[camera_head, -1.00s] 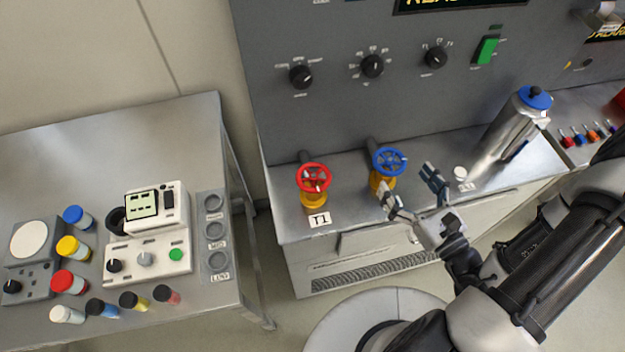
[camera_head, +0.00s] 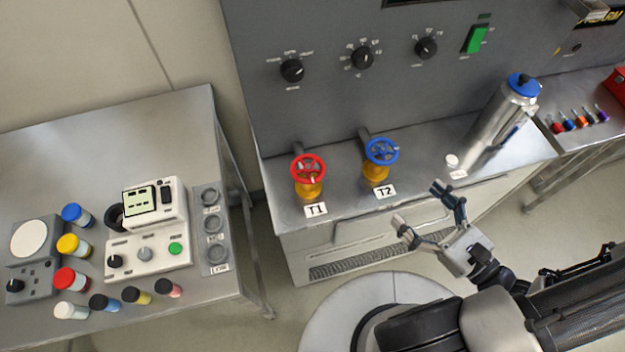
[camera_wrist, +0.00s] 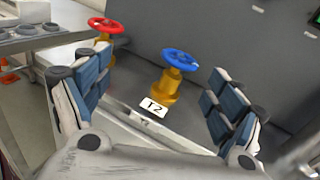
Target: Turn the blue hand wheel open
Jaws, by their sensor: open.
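The blue hand wheel (camera_head: 382,151) sits on a yellow valve body on the grey bench ledge, behind a label reading T2 (camera_head: 385,192). In the wrist view the blue hand wheel (camera_wrist: 181,60) is ahead, between and beyond my fingers. My gripper (camera_head: 428,212) is open and empty, in front of the ledge, to the right of and nearer than the wheel. It does not touch the wheel. In the wrist view my gripper (camera_wrist: 152,100) shows both fingers spread wide.
A red hand wheel (camera_head: 308,168) labelled T1 stands left of the blue one. A steel flask (camera_head: 502,118) with a blue lid and a small white cap (camera_head: 452,160) stand to the right. The control panel (camera_head: 330,100) rises behind. A side table with instruments is at left.

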